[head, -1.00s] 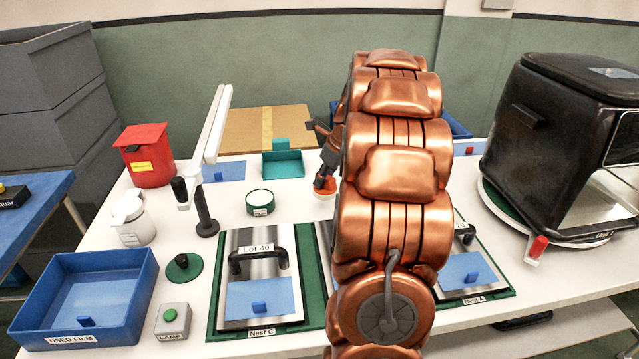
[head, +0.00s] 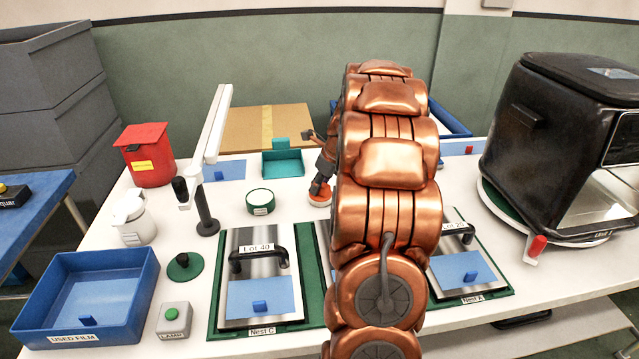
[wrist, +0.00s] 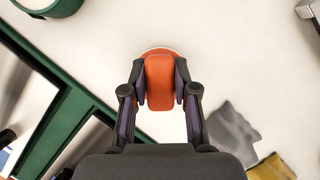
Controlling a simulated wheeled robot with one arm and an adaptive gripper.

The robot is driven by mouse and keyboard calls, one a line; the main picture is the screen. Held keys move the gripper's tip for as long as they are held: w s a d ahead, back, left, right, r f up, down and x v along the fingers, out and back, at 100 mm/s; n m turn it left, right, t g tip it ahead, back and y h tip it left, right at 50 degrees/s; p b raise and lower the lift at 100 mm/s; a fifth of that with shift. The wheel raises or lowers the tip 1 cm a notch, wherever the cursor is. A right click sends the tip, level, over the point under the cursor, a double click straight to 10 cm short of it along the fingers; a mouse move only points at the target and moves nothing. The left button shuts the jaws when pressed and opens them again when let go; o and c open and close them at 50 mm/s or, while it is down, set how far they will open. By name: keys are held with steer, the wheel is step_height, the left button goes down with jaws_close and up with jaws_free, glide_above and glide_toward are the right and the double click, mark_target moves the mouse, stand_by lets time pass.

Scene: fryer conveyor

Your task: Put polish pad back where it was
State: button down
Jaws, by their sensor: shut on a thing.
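The polish pad, with an orange handle and a pale round base, is between my fingers in the wrist view (wrist: 160,80). It also shows in the head view (head: 320,197), at or just above the white table right of the round green dish (head: 260,203). My gripper (wrist: 161,92) is shut on the orange handle. In the head view, my gripper (head: 322,183) is partly hidden by my copper arm. I cannot tell whether the pad's base touches the table. No marked place for the pad is clear in view.
Nest C (head: 212,325) holds a plate labelled Lot 40; my arm hides much of the middle nest. A teal tray (head: 283,170) stands behind the dish, and a black post (head: 206,215) to its left. A black fryer (head: 540,140) stands at the right.

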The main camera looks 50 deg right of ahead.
steer(key=c, duration=0.9)
jaws_free()
steer(key=a+v, duration=0.1)
steer(key=v, duration=1.1)
steer(key=s+a+f+n+g+y, duration=0.1)
steer(key=s+a+n+g, duration=0.15)
steer(key=a+n, duration=0.85)
steer(key=s+a+f+n+g, duration=0.1)
steer(key=s+a+n, duration=0.4)
steer(key=a, duration=1.1)
steer(key=s+a+f+n+g, duration=0.1)
steer(key=s+a+f+n, duration=0.2)
steer(key=s+n, duration=0.6)
steer(key=s+a+f+n+g+h, duration=0.1)
steer(key=s+a+f+n+g, duration=0.1)
steer(key=s+a+n, duration=0.5)
steer(key=s+f+n, duration=0.1)
steer(key=s+n, duration=0.1)
steer(key=shift+s+h+b, duration=0.25)
steer(key=shift+h+b, duration=0.05)
steer(key=shift+b, duration=0.05)
